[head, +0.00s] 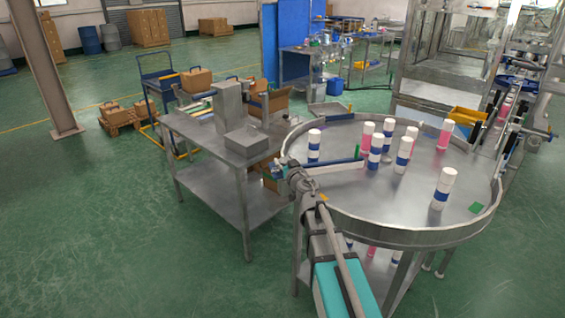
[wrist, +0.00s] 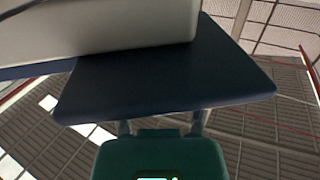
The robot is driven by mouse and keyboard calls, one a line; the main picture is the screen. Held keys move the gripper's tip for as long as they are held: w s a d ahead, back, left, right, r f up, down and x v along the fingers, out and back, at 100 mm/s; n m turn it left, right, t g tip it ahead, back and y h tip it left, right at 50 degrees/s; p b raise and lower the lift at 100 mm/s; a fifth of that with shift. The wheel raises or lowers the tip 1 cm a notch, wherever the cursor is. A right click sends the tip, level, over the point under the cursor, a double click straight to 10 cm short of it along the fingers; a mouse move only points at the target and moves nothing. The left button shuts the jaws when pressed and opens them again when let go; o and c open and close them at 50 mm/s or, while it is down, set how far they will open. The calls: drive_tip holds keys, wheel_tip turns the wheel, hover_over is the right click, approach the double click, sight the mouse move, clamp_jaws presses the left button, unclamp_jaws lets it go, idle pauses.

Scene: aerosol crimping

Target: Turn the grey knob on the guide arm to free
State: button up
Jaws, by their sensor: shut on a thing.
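The guide arm (head: 335,165) is a pale bar with a blue edge, reaching over the left rim of the round table in the head view. My gripper (head: 281,171) is at its outer end, just outside the rim. The gripper is small and partly hidden by my wrist there. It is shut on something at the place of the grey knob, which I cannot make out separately. In the wrist view a dark blue plate (wrist: 165,80) and a pale grey block (wrist: 100,28) fill the upper part, close to the camera, above a teal body.
The round steel table (head: 375,229) has a raised rim and carries several white, blue and pink cans (head: 444,188). A steel bench (head: 205,147) with a grey machine (head: 229,108) stands close on the left. Green floor is open at the front left.

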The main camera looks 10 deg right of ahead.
drive_tip(key=o, duration=1.1)
drive_tip(key=shift+w, duration=0.1)
drive_tip(key=shift+o, duration=0.2)
drive_tip(key=s+d, duration=0.1)
drive_tip(key=s, duration=0.6)
drive_tip(key=shift+s+d, duration=0.15)
drive_tip(key=shift+s, duration=0.1)
drive_tip(key=shift+s, duration=0.1)
